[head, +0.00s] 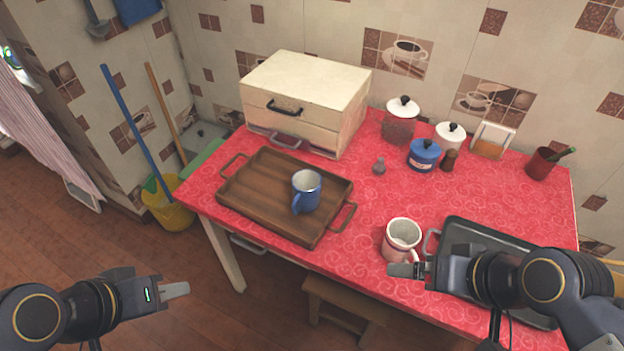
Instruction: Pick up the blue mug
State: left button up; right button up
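The blue mug (308,190) stands upright on the brown wooden tray (262,214), toward the tray's right side. Its pale inside faces up and its handle points toward the front left. My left gripper (176,290) is off the table at the lower left, well apart from the mug, with nothing seen in it. Its fingers overlap from this angle, so their opening does not show. My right gripper (404,270) is in front of the pink and white mug (398,245), to the right of the blue mug and apart from it. Whether it touches the pink and white mug is unclear.
A cream drawer box (305,95) stands behind the tray. Canisters, including a blue one (424,156), stand at the back. A dark tray (480,236) lies at the right, partly under my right arm.

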aim_at(306, 183)
jog(key=i+j, duration=0.2)
jog(key=j, duration=0.15)
jog(key=i+j, duration=0.15)
jog(key=j, duration=0.2)
jog(key=i+j, duration=0.2)
jog(key=j, duration=0.2)
